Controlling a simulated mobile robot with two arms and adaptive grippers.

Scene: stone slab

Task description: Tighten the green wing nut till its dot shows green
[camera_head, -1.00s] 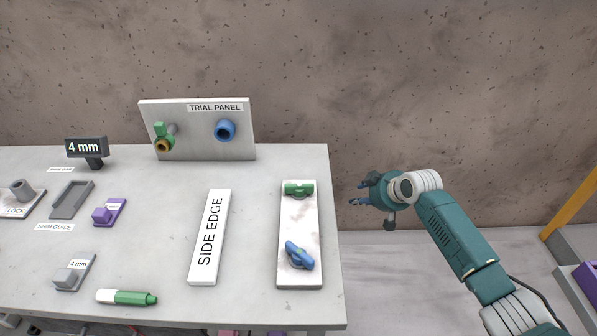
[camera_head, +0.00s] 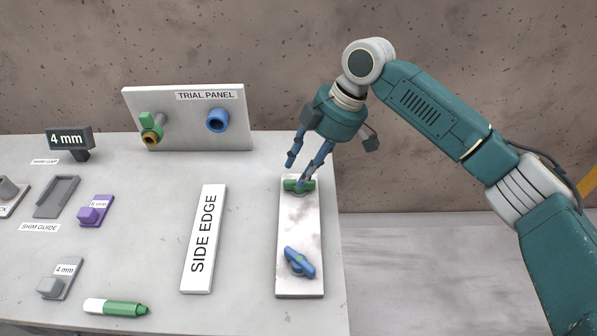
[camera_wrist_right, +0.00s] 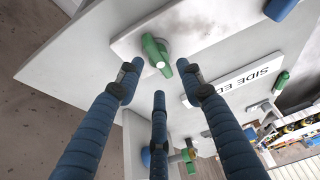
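The green wing nut (camera_head: 299,185) sits at the far end of the white plate (camera_head: 300,222) near the table's right edge. It also shows in the right wrist view (camera_wrist_right: 150,47), with a pale, whitish dot at its centre. My right gripper (camera_head: 297,172) is just above the green nut, blue fingers pointing down. In the right wrist view its fingers (camera_wrist_right: 160,80) are spread, with nothing between them, and the nut lies just beyond their tips. My left gripper is not in view.
The SIDE EDGE bar (camera_head: 203,240) lies left of the plate. The upright trial panel (camera_head: 186,138) stands at the back, with green and blue parts on it. A green marker (camera_head: 117,308) and several small blocks are farther left. Bare table surrounds the plate.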

